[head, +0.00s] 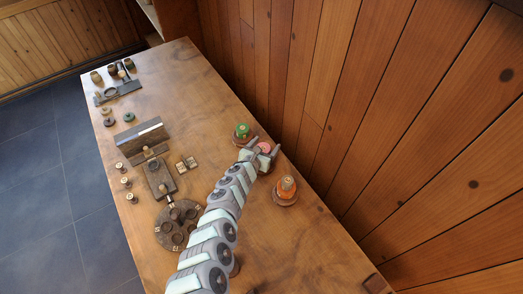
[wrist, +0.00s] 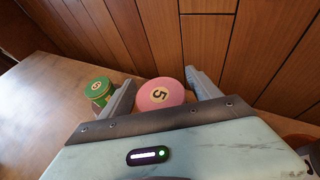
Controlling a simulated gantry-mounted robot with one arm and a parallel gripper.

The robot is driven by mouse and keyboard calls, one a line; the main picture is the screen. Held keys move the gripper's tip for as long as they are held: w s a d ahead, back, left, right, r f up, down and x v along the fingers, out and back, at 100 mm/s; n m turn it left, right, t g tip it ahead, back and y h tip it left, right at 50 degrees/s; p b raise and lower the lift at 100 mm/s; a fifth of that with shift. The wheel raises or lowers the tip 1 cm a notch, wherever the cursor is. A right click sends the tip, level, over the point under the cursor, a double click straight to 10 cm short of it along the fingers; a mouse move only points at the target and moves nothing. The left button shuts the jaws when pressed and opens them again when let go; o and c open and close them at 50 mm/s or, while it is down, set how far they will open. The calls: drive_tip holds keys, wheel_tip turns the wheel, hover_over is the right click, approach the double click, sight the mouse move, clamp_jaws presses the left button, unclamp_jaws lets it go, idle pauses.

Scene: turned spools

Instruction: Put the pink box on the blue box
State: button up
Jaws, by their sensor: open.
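The pink box (wrist: 160,92) is round, with a cream disc marked 5 on its top. It sits between the two fingers of my gripper (wrist: 160,80) in the wrist view, with visible room at the sides. In the head view the pink box (head: 264,147) shows near the wall side of the table, at the end of my arm, between the fingertips of my gripper (head: 262,153). My gripper is open; its body hides the lower part of the pink box. I cannot make out a blue box in either view.
A green round box (wrist: 99,90) stands just left of the pink one, close to my left finger. An orange box (head: 287,186) stands on a wooden base to the right. A wooden wall rises close behind. Wooden fixtures (head: 142,140) and several small pieces line the table's left side.

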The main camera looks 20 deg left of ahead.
sight(263, 148)
drive_tip(key=shift+p+v, duration=0.55)
drive_tip(key=shift+v, duration=0.2)
drive_tip(key=shift+p+v, duration=0.7)
drive_tip(key=shift+v, duration=0.15)
drive_tip(key=shift+p+v, duration=0.65)
drive_tip(key=shift+v, duration=0.2)
drive_tip(key=shift+s+a+r+p, duration=0.1)
drive_tip(key=shift+s+r+p, duration=0.4)
drive_tip(key=shift+s+p, duration=0.1)
drive_tip(key=shift+p+v, duration=1.85)
drive_tip(key=shift+v, duration=0.9)
drive_tip(key=shift+s+f, duration=0.15)
